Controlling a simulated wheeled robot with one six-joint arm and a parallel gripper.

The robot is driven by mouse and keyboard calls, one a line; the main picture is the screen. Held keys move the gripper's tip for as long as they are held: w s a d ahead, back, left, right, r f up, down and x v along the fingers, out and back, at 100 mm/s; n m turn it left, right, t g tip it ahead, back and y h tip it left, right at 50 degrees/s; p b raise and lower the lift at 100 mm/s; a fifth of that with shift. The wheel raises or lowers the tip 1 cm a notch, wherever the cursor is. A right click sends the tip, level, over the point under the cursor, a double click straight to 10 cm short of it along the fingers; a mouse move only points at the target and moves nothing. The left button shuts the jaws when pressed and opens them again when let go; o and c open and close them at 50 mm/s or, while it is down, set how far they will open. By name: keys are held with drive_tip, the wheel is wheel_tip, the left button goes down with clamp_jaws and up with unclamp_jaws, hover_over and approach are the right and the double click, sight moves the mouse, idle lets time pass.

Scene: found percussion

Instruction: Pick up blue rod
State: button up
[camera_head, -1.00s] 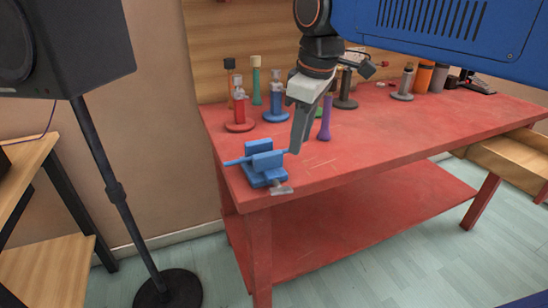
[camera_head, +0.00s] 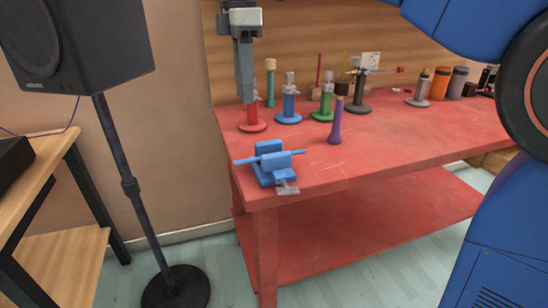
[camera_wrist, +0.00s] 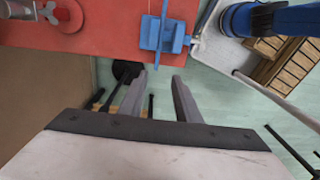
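The blue rod (camera_head: 242,160) lies level in a blue vise (camera_head: 270,175) at the front left corner of the red table (camera_head: 350,168). Its ends stick out on both sides of the jaws, which hide its middle. In the wrist view, the vise (camera_wrist: 150,38) is at the top centre with the rod (camera_wrist: 164,8) running through it.
Red (camera_head: 252,118), blue (camera_head: 289,105) and green (camera_head: 322,105) stands line the table's back. A purple-handled rod (camera_head: 335,125) stands upright right of the vise. A black speaker (camera_head: 85,45) on a pole is left of the table. The table's right front is clear.

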wheel_tip(320, 180, down, 11)
drive_tip(key=shift+s+r, duration=0.1)
drive_tip(key=shift+s, duration=0.05)
drive_tip(key=shift+w+a+f, duration=0.1)
drive_tip(key=shift+w+f, duration=0.05)
drive_tip(key=shift+f, duration=1.15)
drive_tip(key=shift+w+f, duration=0.1)
drive_tip(key=shift+f, duration=1.2)
clamp_jaws()
